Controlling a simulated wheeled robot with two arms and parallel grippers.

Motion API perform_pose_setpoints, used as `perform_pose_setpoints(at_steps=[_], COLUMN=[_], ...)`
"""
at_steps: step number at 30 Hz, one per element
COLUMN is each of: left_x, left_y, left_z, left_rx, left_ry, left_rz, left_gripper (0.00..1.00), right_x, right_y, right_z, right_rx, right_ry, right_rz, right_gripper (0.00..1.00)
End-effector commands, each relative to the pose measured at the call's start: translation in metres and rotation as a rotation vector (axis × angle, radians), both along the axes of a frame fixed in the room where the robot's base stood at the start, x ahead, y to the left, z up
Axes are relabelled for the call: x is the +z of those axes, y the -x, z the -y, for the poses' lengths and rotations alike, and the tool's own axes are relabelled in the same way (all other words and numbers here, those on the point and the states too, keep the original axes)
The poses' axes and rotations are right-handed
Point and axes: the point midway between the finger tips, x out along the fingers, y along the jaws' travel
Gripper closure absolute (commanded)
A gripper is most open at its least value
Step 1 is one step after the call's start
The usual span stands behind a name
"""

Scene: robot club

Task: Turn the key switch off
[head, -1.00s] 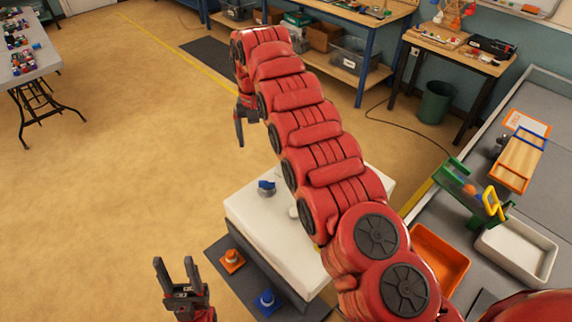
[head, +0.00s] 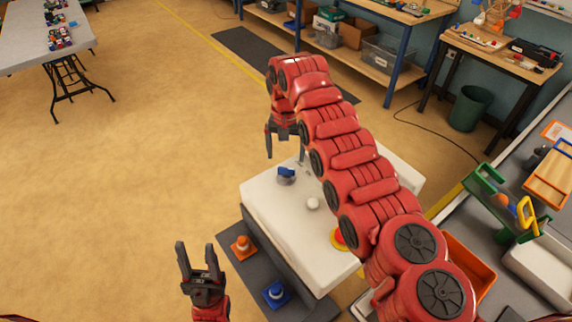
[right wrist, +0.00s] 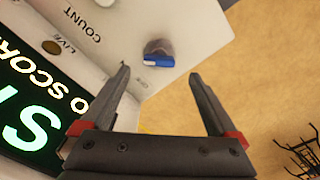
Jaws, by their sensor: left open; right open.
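The key switch (head: 286,173), a grey round base with a blue handle, sits near the far left corner of the white box top (head: 275,205). In the right wrist view the key switch (right wrist: 159,55) lies beyond and between my fingertips, with "OFF" lettering beside it. My right gripper (head: 284,152) is open and empty, above the box's far edge, apart from the switch; its fingers also show in the right wrist view (right wrist: 158,78). My left gripper (head: 196,258) is open and empty, in front of the box on the left.
A white knob (head: 312,203) and a red button on a yellow base (head: 338,238) are on the same box top. An orange cone (head: 243,246) and a blue cone (head: 276,292) stand on the dark mat below. In the right wrist view a lit green display (right wrist: 35,110) is on the box's side.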

Motion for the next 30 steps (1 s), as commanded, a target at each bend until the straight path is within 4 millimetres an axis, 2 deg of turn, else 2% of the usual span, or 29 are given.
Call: perform_pose_setpoints(at_steps=[1, 3, 9, 20, 30], left_x=[0.009, 0.014, 0.019, 0.019, 0.019], left_y=[0.000, 0.000, 0.000, 0.000, 0.000], left_z=[0.000, 0.000, 0.000, 0.000, 0.000], left_rx=[0.000, 0.000, 0.000, 0.000, 0.000], left_ry=[0.000, 0.000, 0.000, 0.000, 0.000], left_rz=[0.000, 0.000, 0.000, 0.000, 0.000], left_gripper=[0.50, 0.50, 0.50, 0.50, 0.50], right_x=[-0.009, -0.022, -0.049, -0.056, -0.055], right_y=[0.001, 0.001, 0.001, 0.000, 0.000], right_z=[0.000, 0.001, 0.001, 0.001, 0.001], right_rx=[0.000, 0.000, -0.001, 0.000, 0.000], right_ry=[0.000, 0.001, 0.003, 0.002, 0.003], right_rz=[-0.005, -0.005, -0.006, -0.001, -0.001], right_gripper=[0.05, 0.05, 0.05, 0.05, 0.64])
